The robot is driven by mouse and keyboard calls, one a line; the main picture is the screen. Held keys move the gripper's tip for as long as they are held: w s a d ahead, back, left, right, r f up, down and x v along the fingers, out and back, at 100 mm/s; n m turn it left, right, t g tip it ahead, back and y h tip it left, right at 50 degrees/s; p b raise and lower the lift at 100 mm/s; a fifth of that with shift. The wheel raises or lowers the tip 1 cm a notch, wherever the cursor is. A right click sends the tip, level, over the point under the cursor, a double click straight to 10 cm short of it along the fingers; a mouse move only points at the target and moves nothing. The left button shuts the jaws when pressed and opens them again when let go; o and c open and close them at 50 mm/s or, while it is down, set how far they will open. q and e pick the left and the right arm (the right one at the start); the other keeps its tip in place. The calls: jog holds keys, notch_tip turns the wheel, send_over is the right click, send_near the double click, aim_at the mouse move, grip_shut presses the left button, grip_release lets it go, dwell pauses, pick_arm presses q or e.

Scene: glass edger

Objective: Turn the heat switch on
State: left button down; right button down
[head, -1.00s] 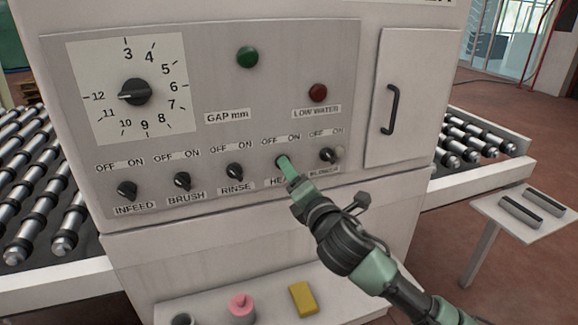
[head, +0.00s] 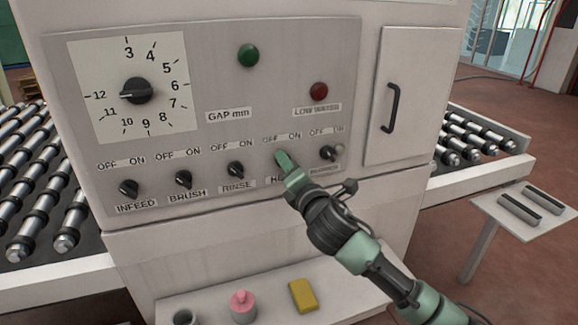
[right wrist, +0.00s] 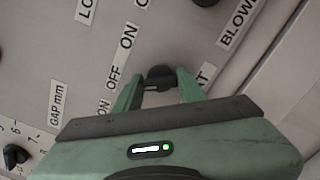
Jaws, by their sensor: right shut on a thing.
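The heat switch is a black knob (right wrist: 160,74) on the grey control panel, seen in the right wrist view between my fingers. In the head view my right gripper (head: 284,161) hides it, along with most of its HEAT label; OFF and ON show above. My right gripper also shows in the right wrist view (right wrist: 158,84), with its two green fingers shut on the knob, one on each side. Which way the knob points is hard to tell. My left gripper is not in view.
The blower switch (head: 327,153) is close to the right of my gripper, and the rinse switch (head: 236,170) is to the left. A cabinet door with a black handle (head: 391,108) is further right. A shelf below holds a yellow block (head: 303,296) and a pink item (head: 242,306).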

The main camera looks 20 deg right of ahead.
jog(key=m+p, duration=0.1)
jog(key=m, duration=0.3)
jog(key=m+p, duration=0.1)
jog(key=m, duration=0.4)
jog(key=m+p, duration=0.1)
jog(key=m, duration=0.4)
jog(key=shift+f, duration=0.3)
dwell(0.4)
jog(key=c, duration=0.9)
grip_release()
jog(key=shift+o, duration=0.2)
jog(key=shift+s, duration=0.1)
